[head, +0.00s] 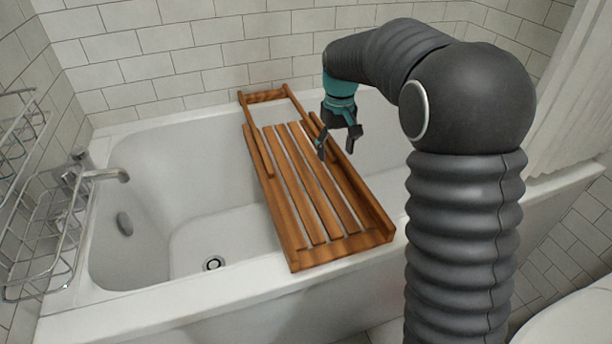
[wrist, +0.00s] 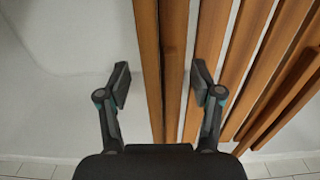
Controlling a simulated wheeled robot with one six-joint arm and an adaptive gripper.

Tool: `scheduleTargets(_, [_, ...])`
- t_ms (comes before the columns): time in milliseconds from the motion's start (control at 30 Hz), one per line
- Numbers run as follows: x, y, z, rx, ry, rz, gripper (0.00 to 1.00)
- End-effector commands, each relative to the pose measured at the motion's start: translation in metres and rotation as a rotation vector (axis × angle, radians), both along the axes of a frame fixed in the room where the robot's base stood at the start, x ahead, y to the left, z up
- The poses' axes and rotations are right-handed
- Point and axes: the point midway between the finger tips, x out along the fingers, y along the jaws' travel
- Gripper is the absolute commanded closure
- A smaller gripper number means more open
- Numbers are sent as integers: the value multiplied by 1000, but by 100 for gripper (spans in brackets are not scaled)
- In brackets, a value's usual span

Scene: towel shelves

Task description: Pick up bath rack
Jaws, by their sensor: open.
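The bath rack (head: 318,200) is a brown wooden slatted tray. It lies across the white bathtub, its near end on the front rim and its far end at the back rim by the wall. My gripper (head: 336,150) is open and empty above the rack's right part. In the wrist view my gripper (wrist: 161,84) points down, with one finger on each side of the rack's long side rail (wrist: 173,60). The left finger is over white tub and the right finger is over the gap beside the slats. I cannot tell how far above the rail the fingertips are.
The bathtub (head: 190,304) has a faucet (head: 105,174) at its left end. A wire rack (head: 45,232) hangs on the left wall. White tiled walls close off the back. A pale curtain (head: 575,100) hangs at the right. The tub's left part is empty.

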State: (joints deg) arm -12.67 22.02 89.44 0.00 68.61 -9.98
Motion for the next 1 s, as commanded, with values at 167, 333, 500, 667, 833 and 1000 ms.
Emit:
scheduleTargets(167, [0, 0, -7, 1, -2, 1, 34])
scheduleTargets(333, [0, 0, -6, 0, -1, 1, 39])
scheduleTargets(500, [0, 0, -6, 0, -1, 1, 82])
scheduleTargets(667, [0, 1, -5, 1, -3, 0, 100])
scheduleTargets(833, [0, 1, -5, 1, -3, 0, 100])
scheduleTargets(1000, [0, 0, 2, 1, -3, 0, 100])
